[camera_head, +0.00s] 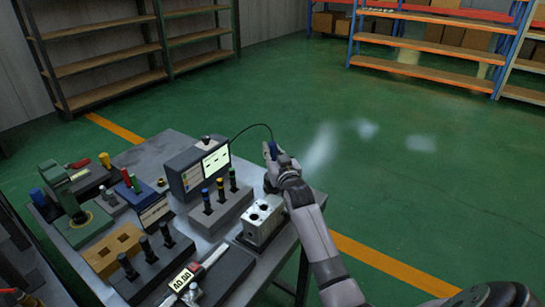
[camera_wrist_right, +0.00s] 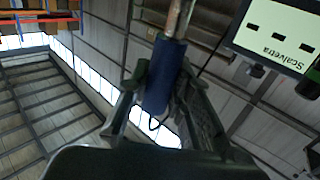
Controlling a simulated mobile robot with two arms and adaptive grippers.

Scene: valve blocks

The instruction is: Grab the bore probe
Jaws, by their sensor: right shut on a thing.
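The bore probe (camera_head: 273,149) has a blue handle, and a thin dark cable arcs from its top to the display unit. My right gripper (camera_head: 271,163) is shut around this handle, above the right side of the bench. In the right wrist view the blue handle of the probe (camera_wrist_right: 160,75) sits between the two fingers (camera_wrist_right: 160,92), with a tan shaft beyond it. The silver valve block (camera_head: 262,221) with dark round bores stands on the bench below, left of my right forearm. My left gripper is not in view.
The display unit (camera_head: 199,167) stands at the back of the bench; its screen (camera_wrist_right: 275,37) shows in the wrist view. A grey rack (camera_head: 222,208) with coloured-top plugs is beside the valve block. The floor at right is open.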

